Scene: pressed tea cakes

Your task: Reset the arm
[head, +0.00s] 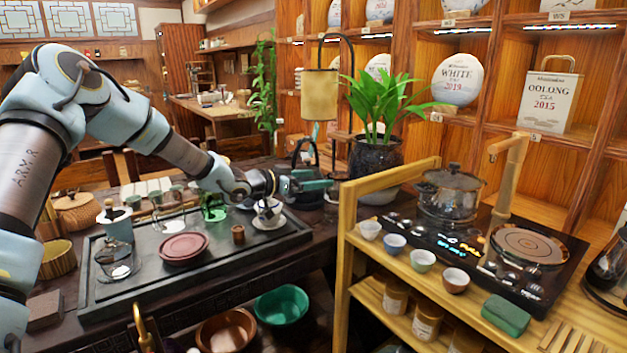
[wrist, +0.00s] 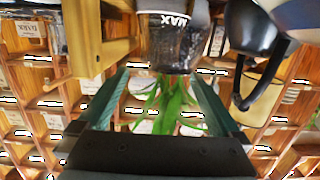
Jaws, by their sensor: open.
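My gripper (head: 312,184) is at the end of my outstretched arm, which reaches in from the left over the tea table. It is level and points right, towards the potted plant (head: 378,150). In the wrist view its two teal fingers (wrist: 157,82) stand apart with a clear gap and nothing held between them. The plant's green leaves (wrist: 168,105) show upside down through this gap, behind the fingers. A white cup on a saucer (head: 270,222) sits just below and left of the gripper.
A dark tea tray (head: 130,290) with a maroon dish (head: 183,248) lies under my arm. A hanging lamp (head: 320,95) stands close behind the gripper. A wooden cart (head: 350,210) with cups and a glass pot (head: 450,195) is at right. In the wrist view, a black handle (wrist: 240,85) shows upper right.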

